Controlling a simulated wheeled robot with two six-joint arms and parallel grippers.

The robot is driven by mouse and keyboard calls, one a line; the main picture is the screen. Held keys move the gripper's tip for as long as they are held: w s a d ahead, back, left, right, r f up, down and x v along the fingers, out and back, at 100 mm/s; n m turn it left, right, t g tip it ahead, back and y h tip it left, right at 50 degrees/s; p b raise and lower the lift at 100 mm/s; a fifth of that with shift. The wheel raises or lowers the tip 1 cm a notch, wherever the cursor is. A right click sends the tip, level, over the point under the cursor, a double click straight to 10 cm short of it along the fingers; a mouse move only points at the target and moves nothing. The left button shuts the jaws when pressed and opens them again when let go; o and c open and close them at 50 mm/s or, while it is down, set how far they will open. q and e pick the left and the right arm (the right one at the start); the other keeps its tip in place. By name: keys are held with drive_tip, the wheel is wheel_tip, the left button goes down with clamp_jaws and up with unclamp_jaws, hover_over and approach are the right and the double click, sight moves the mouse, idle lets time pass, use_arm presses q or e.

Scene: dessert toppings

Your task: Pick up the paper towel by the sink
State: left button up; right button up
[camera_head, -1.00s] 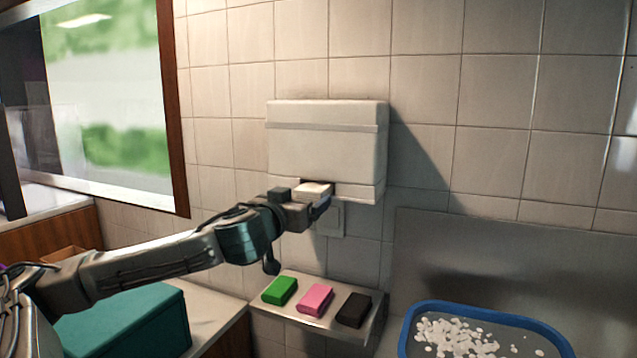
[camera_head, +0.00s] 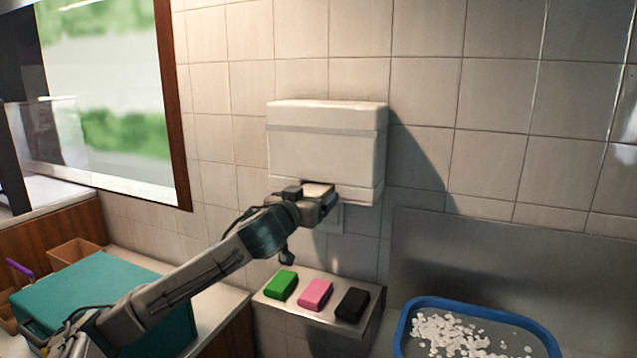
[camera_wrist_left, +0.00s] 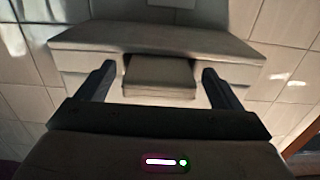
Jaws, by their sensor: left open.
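A white paper towel dispenser (camera_head: 327,140) is fixed to the tiled wall. The paper towel (camera_head: 318,189) sticks out at its lower front as a small pale block. In the left wrist view the paper towel (camera_wrist_left: 160,77) lies between my two fingers, with a gap on each side, below the dispenser (camera_wrist_left: 160,40). My left gripper (camera_head: 325,200) is open around the towel at the dispenser's bottom edge; it also shows in the left wrist view (camera_wrist_left: 158,85). My right gripper is out of view.
A metal shelf (camera_head: 330,325) below holds a green sponge (camera_head: 281,285), a pink sponge (camera_head: 315,294) and a black sponge (camera_head: 352,304). A blue-rimmed tray (camera_head: 404,335) with white pieces stands at lower right. A teal box (camera_head: 85,283) stands at lower left.

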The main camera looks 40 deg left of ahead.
use_arm(q)
drive_tip(key=shift+w, duration=0.3)
